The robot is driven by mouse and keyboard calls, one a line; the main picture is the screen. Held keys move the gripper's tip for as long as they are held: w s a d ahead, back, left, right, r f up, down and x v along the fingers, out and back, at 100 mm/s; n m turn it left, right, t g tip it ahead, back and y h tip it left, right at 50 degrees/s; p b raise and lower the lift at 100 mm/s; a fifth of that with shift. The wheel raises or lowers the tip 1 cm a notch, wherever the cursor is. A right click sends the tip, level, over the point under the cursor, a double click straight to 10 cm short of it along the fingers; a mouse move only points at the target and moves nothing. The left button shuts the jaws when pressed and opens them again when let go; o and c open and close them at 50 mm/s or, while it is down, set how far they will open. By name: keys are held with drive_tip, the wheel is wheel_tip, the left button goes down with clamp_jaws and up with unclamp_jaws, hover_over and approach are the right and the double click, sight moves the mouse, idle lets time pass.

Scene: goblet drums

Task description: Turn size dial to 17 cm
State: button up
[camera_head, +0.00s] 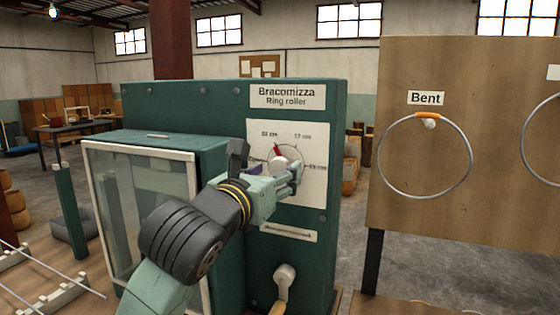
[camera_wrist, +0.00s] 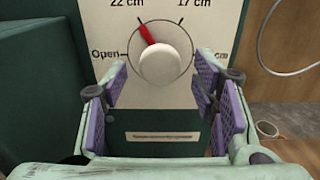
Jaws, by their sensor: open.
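The size dial (camera_wrist: 165,62) is a pale round knob with a red pointer (camera_wrist: 147,35) on a white plate. In the wrist view the pointer aims up and left, toward the 22 cm mark; 17 cm (camera_wrist: 194,4) is at the upper right and Open at the left. My gripper (camera_wrist: 163,85) is open, its purple-padded fingers to the left and right of the knob's lower part. I cannot tell if they touch it. In the head view my gripper (camera_head: 284,178) is at the dial (camera_head: 282,162) and hides part of its lower scale.
The dial is on a green ring roller cabinet (camera_head: 220,100) with a glass-fronted box (camera_head: 130,195) at its left. A lever handle (camera_head: 284,275) sits below. A wooden board (camera_head: 470,60) with a hanging metal ring (camera_head: 383,172) labelled Bent stands at the right.

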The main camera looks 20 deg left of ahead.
sight(278, 171)
drive_tip(key=shift+w+d+p, duration=0.1)
drive_tip(key=shift+w+p, duration=0.25)
drive_tip(key=shift+w, duration=1.2)
drive_tip(key=shift+c, duration=0.3)
drive_tip(key=c, duration=1.1)
drive_tip(key=shift+f+b, duration=0.1)
drive_tip(key=shift+b, duration=0.35)
